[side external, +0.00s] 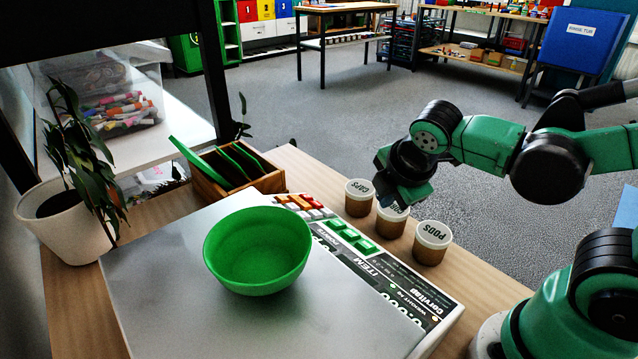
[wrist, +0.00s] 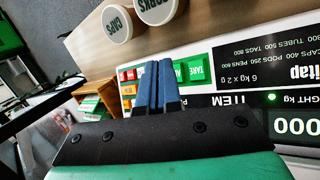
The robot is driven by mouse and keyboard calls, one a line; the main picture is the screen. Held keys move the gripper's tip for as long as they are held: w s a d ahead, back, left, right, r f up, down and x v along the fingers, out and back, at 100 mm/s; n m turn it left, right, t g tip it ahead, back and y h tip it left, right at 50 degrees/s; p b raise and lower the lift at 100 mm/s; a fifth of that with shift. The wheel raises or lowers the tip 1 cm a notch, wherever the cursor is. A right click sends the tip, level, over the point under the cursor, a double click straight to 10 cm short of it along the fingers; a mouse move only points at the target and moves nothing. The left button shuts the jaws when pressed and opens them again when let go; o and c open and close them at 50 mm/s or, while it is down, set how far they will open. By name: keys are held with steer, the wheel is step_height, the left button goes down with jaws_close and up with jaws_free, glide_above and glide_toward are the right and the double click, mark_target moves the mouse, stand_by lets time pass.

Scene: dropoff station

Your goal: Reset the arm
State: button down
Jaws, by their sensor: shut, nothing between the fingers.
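My green and black arm reaches in from the right in the side external view. My gripper's end hangs above the jars at the scale's right edge, and its fingers are hard to make out there. In the wrist view my gripper (wrist: 158,85) shows two blue fingers pressed together, with nothing between them. They point over the scale's panel of red and green keys.
A green bowl (side external: 257,251) sits on the silver scale (side external: 150,285). Three lidded jars, including PODS (side external: 432,243) and CAPS (side external: 358,198), stand beside its panel. A wooden box (side external: 238,170) and potted plant (side external: 62,222) stand behind and left.

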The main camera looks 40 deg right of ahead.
stand_by(0.3)
steer(key=r+m+y, duration=0.1)
steer(key=m, duration=0.4)
steer(key=a+r+m+t+y, duration=0.1)
steer(key=m, duration=0.4)
steer(key=r+m+t+y, duration=0.1)
steer(key=m, duration=0.4)
steer(key=shift+a, duration=0.4)
